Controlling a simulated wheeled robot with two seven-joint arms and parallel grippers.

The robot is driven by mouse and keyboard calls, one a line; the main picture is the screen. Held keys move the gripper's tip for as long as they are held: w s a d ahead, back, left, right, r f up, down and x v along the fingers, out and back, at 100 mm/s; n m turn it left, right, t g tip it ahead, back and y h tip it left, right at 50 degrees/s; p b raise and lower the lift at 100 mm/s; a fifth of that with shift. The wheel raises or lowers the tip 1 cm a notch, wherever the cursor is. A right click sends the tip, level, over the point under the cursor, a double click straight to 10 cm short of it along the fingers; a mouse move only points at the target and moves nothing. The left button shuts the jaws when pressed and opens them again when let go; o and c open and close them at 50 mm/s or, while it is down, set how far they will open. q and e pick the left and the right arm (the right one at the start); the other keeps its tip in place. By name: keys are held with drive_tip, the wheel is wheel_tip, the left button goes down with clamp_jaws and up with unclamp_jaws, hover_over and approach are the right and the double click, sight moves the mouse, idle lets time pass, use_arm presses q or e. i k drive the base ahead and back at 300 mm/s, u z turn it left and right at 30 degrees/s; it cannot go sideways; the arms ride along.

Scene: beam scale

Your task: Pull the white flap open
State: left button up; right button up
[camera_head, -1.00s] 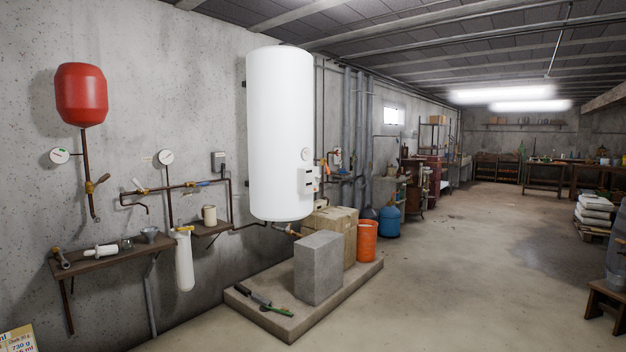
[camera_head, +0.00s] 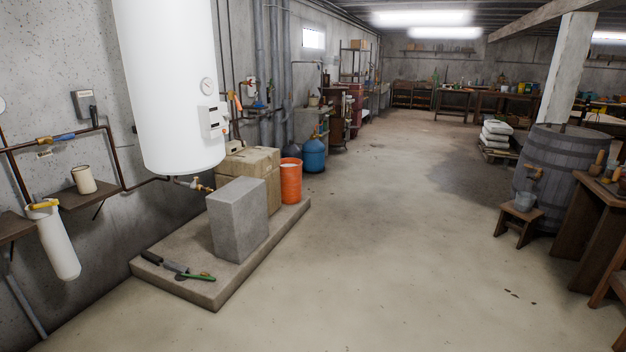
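A tall white water heater tank (camera_head: 170,80) hangs on the left wall. A small white box (camera_head: 213,121) with dark marks sits low on its right side, below a round dial (camera_head: 207,85). I cannot tell whether this box has the white flap, or whether any flap is open or shut. Neither of my grippers is in view.
Below the tank, a low concrete slab (camera_head: 203,289) carries a grey block (camera_head: 238,222), a cardboard box (camera_head: 262,168), an orange bucket (camera_head: 291,184) and tools. A barrel (camera_head: 552,165) and a stool (camera_head: 514,228) stand at right. The middle floor is clear.

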sight(218, 115)
drive_tip(key=z, duration=0.45)
drive_tip(key=i, duration=2.3)
drive_tip(key=u, duration=0.25)
drive_tip(key=i, duration=2.25)
drive_tip(key=u, duration=0.75)
